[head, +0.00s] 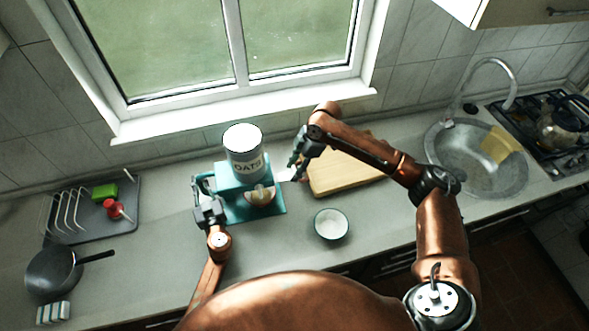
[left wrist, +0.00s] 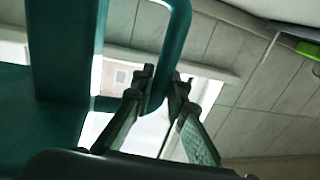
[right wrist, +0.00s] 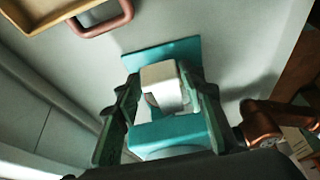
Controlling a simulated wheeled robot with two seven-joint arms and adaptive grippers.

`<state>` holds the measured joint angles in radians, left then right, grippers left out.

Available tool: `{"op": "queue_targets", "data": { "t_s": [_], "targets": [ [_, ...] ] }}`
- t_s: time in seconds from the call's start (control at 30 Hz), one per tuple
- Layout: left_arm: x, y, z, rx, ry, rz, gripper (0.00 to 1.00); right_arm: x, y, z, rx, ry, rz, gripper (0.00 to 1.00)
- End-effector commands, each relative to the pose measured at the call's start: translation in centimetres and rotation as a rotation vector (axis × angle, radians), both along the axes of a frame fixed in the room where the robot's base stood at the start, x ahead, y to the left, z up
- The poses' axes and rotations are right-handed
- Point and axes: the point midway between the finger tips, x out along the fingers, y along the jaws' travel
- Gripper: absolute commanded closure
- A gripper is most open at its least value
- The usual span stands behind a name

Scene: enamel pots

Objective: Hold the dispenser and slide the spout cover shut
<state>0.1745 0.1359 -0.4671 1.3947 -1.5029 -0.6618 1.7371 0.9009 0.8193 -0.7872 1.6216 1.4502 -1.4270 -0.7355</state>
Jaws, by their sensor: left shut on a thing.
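The dispenser (head: 234,176) is a teal stand with a white canister (head: 244,150) marked OATS on top. My left gripper (head: 205,190) is shut on the dispenser's teal side handle (left wrist: 180,50), which runs between its fingers in the left wrist view. A pale tab (head: 284,174), apparently the spout cover, sticks out of the dispenser's right side. In the right wrist view it is a white block (right wrist: 163,86) between the fingers of my right gripper (right wrist: 160,95). These fingers stand apart, with gaps beside the block. The spout opening is not clearly visible.
A bowl (head: 331,224) with pale contents stands right of the dispenser's base (head: 240,213). A dish rack (head: 75,215) and a pan (head: 52,272) are at the left. The sink (head: 450,170) is at the right.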

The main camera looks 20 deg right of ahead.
Motion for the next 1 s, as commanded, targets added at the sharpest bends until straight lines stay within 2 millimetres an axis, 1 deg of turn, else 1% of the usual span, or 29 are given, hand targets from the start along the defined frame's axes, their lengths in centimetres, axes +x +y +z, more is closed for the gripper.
{"op": "queue_targets", "data": {
  "t_s": [0.03,0.07,0.5,0.77,0.87,1.0],
  "targets": [
    [0.0,0.1,-0.1,0.000,0.001,0.001,1.00,0.0,0.0,0.0,0.000,0.000,0.000,0.68],
    [0.0,0.1,-0.1,0.000,0.001,0.001,1.00,0.0,0.0,0.0,0.000,0.000,0.000,0.70],
    [0.0,0.1,-0.1,0.000,0.001,0.001,1.00,0.0,0.0,0.1,0.000,-0.001,0.000,1.00],
    [0.0,0.1,-0.1,0.000,0.001,0.001,1.00,0.0,0.1,0.1,0.000,-0.001,0.001,1.00],
    [0.0,0.1,-0.1,0.000,0.001,0.001,1.00,0.1,1.1,0.1,0.002,-0.002,0.001,1.00],
    [0.0,0.0,-0.1,0.000,0.001,0.001,1.00,0.1,3.5,0.1,0.003,-0.001,0.003,1.00]
  ]
}}
